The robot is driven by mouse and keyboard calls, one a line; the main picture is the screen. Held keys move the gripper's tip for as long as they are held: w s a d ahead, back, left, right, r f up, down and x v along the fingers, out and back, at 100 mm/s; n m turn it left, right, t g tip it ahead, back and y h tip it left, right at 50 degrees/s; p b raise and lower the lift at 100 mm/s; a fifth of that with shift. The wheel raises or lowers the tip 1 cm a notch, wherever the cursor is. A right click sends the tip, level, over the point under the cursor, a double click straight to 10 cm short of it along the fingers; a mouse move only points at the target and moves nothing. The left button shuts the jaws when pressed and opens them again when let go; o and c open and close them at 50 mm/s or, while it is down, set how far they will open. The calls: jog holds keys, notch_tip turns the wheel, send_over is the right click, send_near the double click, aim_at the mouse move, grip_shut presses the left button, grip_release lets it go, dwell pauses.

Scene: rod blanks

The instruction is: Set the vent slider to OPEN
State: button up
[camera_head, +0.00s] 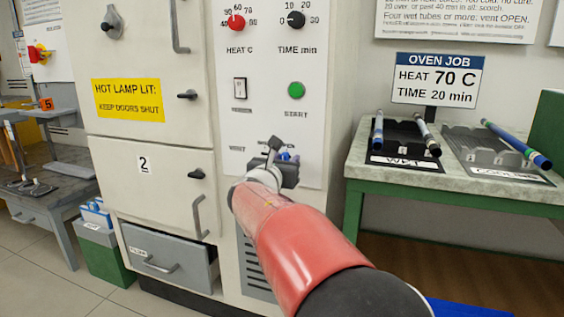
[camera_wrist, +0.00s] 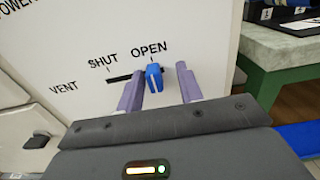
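The vent slider's blue knob (camera_wrist: 154,78) stands at the right end of its dark slot (camera_wrist: 118,78), by the tick under OPEN. The SHUT tick is at the slot's left end. My gripper (camera_wrist: 159,70) is open, with one purple finger on each side of the knob. The left finger is close to the knob, and I cannot tell if it touches. A gap shows between the knob and the right finger. In the head view my gripper (camera_head: 277,152) is at the lower part of the oven's white panel (camera_head: 265,120) and mostly hides the slider.
Above on the panel are a green START button (camera_head: 296,90), a rocker switch (camera_head: 240,88), a red HEAT knob (camera_head: 236,21) and a black TIME knob (camera_head: 296,19). A green-framed table (camera_head: 400,178) with racks of rods stands at right. A grey drawer (camera_head: 170,258) is partly out at lower left.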

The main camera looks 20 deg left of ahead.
jog(key=shift+s+a, duration=0.1)
jog(key=s, duration=0.7)
jog(key=shift+s+a+b, duration=0.3)
jog(key=shift+s, duration=0.05)
jog(key=s+d+f+m+g+h+p, duration=0.1)
jog(key=s+d+m+g, duration=0.1)
jog(key=d+m, duration=0.5)
jog(key=s+d+f+m+g+h, duration=0.1)
jog(key=d+f+m+g, duration=0.15)
jog(key=d, duration=0.75)
jog(key=s+d+f+m+g+h+p, duration=0.1)
jog(key=s+d+m+g+h, duration=0.15)
jog(key=d+m, duration=0.45)
jog(key=s+d+f+m+g+y+p, duration=0.1)
jog(key=s+d+f+m+g+y, duration=0.1)
jog(key=s+d+m, duration=0.4)
jog(key=s+d+f+m+g+y+p, duration=0.1)
jog(key=s+d+f+m+g, duration=0.15)
jog(key=s+d, duration=0.45)
jog(key=s+a+f+m+y, duration=0.1)
jog(key=s+f+m, duration=0.1)
jog(key=s+m, duration=0.3)
jog(key=s+a+f+m+y, duration=0.1)
jog(key=s+f+m+y, duration=0.1)
jog(key=s+m, duration=0.3)
jog(key=shift+s+a+g, duration=0.4)
jog(key=shift+s+g, duration=0.05)
jog(key=shift+s, duration=0.1)
